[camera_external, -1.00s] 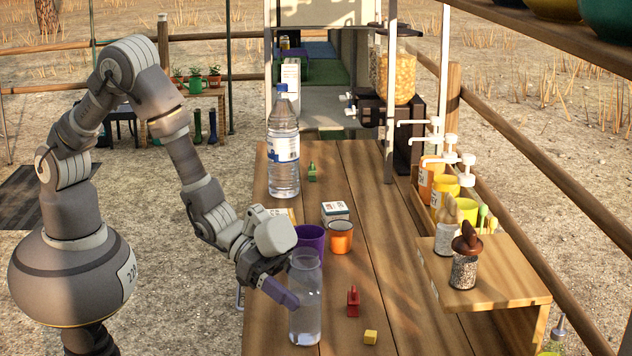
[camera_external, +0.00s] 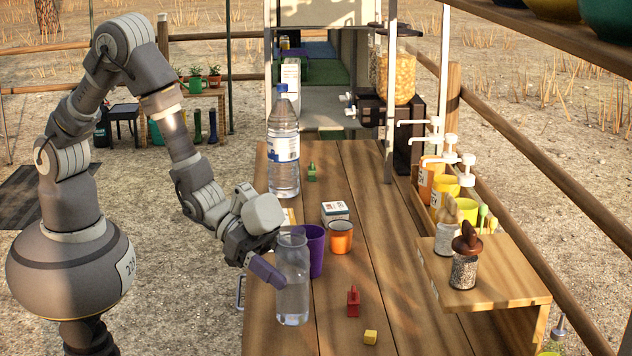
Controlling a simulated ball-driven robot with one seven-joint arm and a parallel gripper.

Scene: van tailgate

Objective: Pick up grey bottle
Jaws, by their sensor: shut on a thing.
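The grey bottle (camera_external: 293,285) is a translucent, greyish open-topped bottle near the left edge of the wooden table. It is upright, or nearly so. My gripper (camera_external: 277,277) is shut on its side, coming from the left, with a purple-grey finger against the bottle. The far finger is hidden. I cannot tell for sure whether the bottle's base is clear of the table.
A purple cup (camera_external: 316,250) is close behind the bottle, with an orange cup (camera_external: 341,238) beside it. A red piece (camera_external: 353,302) and a yellow cube (camera_external: 370,337) lie to the right. A tall water bottle (camera_external: 283,150) stands farther back.

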